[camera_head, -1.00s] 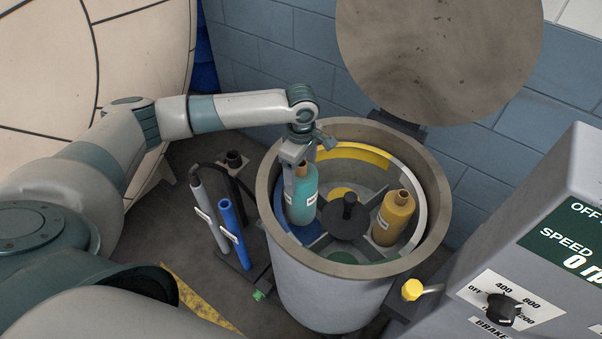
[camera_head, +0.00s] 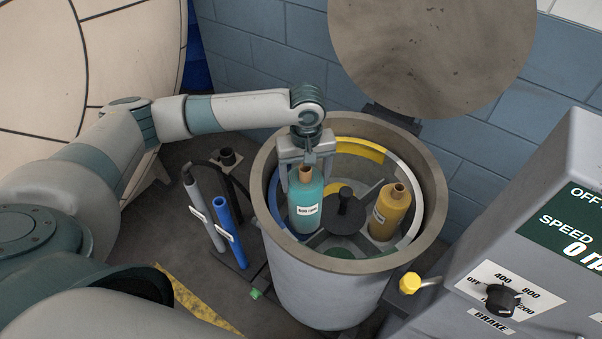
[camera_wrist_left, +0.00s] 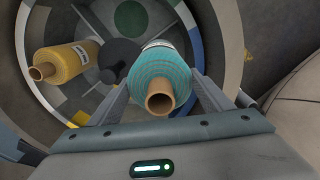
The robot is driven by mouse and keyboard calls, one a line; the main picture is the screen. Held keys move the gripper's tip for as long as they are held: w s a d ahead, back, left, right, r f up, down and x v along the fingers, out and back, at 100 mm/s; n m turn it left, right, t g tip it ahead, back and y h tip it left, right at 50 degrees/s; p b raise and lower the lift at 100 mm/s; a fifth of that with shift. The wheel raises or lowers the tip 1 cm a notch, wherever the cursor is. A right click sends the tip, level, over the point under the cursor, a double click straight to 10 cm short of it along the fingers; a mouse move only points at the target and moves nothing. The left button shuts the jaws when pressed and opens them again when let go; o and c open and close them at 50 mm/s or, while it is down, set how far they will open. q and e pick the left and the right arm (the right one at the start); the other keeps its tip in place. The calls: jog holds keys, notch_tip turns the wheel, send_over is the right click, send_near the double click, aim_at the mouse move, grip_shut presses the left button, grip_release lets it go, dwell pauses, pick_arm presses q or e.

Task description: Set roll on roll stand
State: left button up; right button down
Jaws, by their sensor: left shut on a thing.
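A teal roll (camera_head: 306,208) with a brown core and a white label stands upright inside the round grey drum (camera_head: 318,281). My left gripper (camera_head: 304,180) reaches down into the drum and is shut on the teal roll near its top. In the left wrist view the teal roll (camera_wrist_left: 159,75) sits between the two fingers. A yellow roll (camera_head: 390,213) stands in the drum to the right of the dark centre hub (camera_head: 345,205); the yellow roll (camera_wrist_left: 68,63) also shows at the left of the wrist view. The right gripper is not in view.
A stand with a grey tube (camera_head: 204,212) and a blue tube (camera_head: 229,232) is left of the drum. The drum's round lid (camera_head: 430,50) is raised behind it. A control box (camera_head: 530,250) with a dial and a yellow knob (camera_head: 410,283) are at the right.

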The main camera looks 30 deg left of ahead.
aim_at(310, 191)
pick_arm(q)
jog(key=m, duration=0.1)
jog(key=s+d+m, duration=0.1)
jog(key=r+m, duration=0.1)
jog(key=m, duration=0.1)
jog(key=shift+s+d, duration=0.35)
jog(key=shift+d, duration=0.05)
jog(key=m, duration=0.2)
jog(key=s+d+m+b, duration=0.1)
jog(key=shift+s+r+m, duration=0.2)
jog(key=shift+r+m, duration=0.15)
jog(key=shift+m, duration=0.05)
